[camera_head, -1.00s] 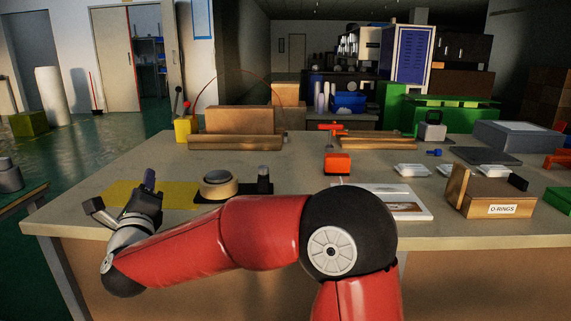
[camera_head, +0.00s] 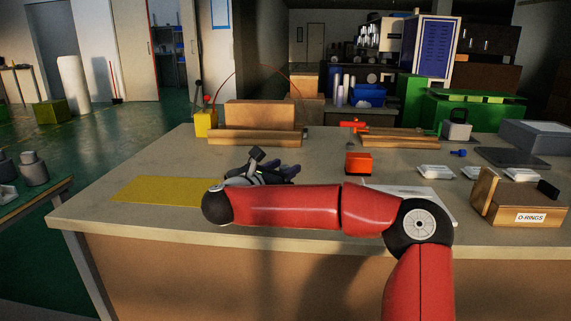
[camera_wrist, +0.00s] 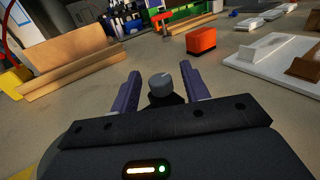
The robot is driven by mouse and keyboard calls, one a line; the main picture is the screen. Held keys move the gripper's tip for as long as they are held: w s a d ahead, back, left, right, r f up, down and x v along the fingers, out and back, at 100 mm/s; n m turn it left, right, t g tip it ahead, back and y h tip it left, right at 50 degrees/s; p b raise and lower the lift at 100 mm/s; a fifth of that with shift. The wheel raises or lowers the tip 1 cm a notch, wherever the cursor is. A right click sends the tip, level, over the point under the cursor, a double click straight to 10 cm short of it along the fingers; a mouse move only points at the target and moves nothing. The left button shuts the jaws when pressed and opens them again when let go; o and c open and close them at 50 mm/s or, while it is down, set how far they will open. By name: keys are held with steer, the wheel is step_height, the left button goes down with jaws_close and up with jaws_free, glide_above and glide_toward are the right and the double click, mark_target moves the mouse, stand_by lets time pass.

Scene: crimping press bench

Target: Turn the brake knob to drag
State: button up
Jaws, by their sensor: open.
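The grey round knob (camera_wrist: 160,83) on a dark mount shows in the wrist view. It sits between the two purple fingers of my gripper (camera_wrist: 162,90), with a visible gap on each side. A light mark shows on its top, but the setting cannot be read. My gripper is open, and it also shows in the head view (camera_head: 278,171) low over the bench, behind my red forearm. The knob and its mount are hidden in the head view by my arm.
A yellow mat (camera_head: 155,190) lies on the bench at left. An orange block (camera_head: 359,162) and a white tray (camera_head: 440,200) are to the right, with the O-rings box (camera_head: 530,218) beyond. Wooden pieces (camera_head: 256,117) stand behind.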

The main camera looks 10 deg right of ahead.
steer(key=shift+w+d, duration=0.4)
steer(key=shift+c, duration=0.3)
steer(key=c, duration=0.9)
